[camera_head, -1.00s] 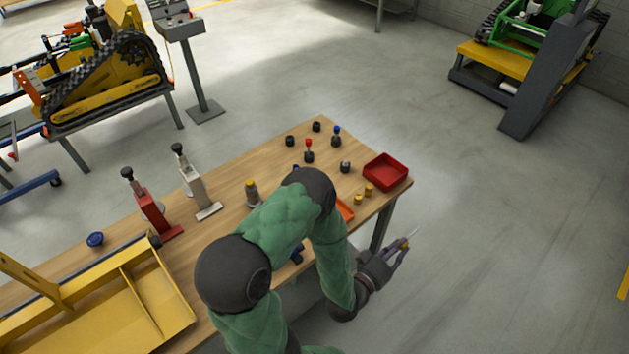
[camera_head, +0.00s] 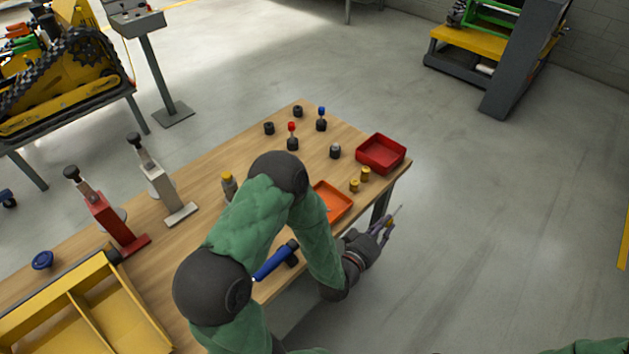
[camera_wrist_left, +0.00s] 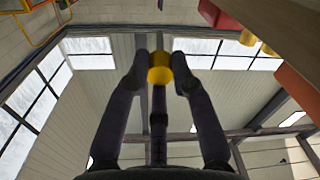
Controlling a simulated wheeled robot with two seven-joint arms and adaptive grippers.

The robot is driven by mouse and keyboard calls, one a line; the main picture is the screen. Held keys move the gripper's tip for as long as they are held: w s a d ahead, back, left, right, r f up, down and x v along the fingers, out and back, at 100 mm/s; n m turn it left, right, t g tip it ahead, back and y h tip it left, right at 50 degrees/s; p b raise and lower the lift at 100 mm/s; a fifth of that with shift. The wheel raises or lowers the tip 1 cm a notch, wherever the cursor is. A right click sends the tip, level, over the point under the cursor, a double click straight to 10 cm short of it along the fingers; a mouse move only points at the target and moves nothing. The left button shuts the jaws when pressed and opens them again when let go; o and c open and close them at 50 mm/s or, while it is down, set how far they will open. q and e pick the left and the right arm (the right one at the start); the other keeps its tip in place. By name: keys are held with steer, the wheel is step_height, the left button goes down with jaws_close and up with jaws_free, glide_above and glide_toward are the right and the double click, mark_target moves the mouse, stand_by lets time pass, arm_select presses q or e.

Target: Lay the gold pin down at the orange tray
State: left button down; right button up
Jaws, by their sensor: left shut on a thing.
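My left gripper (camera_head: 388,228) is shut on a gold pin (camera_wrist_left: 160,68); in the left wrist view the pin sits between the fingertips. In the head view this gripper is off the table's near right edge, over the floor side. The orange tray (camera_head: 335,203) lies on the table near that edge, up and left of the gripper, its left part hidden by my arm. An orange-red block shape, probably this tray, shows at the right of the left wrist view (camera_wrist_left: 297,92). My right gripper is not in view.
Two other gold pins (camera_head: 354,186) stand between the orange tray and the red tray (camera_head: 380,153). Several dark knobbed pieces (camera_head: 292,138) stand farther back. A blue-handled tool (camera_head: 274,262) lies by my left arm. Red and pale presses (camera_head: 108,220) and a yellow bin (camera_head: 85,310) are left.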

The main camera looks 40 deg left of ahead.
arm_select(q)
steer(key=w+a+r+m+g+h+p, duration=0.35)
steer(key=a+r+h+p, duration=0.2)
steer(key=r+p, duration=0.6)
steer(key=s+a+g+h+p, duration=0.1)
steer(key=s+a+g+p, duration=0.1)
steer(key=s+a+p, duration=0.2)
steer(key=s+a+m+g+p, duration=0.1)
steer(key=s+a+g+p, duration=0.2)
steer(key=a+p, duration=0.6)
steer(key=shift+s+a+h+p, duration=0.3)
steer(key=shift+s+h+p, duration=0.05)
steer(key=shift+s+p, duration=0.85)
steer(key=shift+r+m, duration=0.2)
steer(key=shift+m, duration=0.15)
steer(key=shift+f+b, duration=2.6)
steer(key=shift+f, duration=1.9)
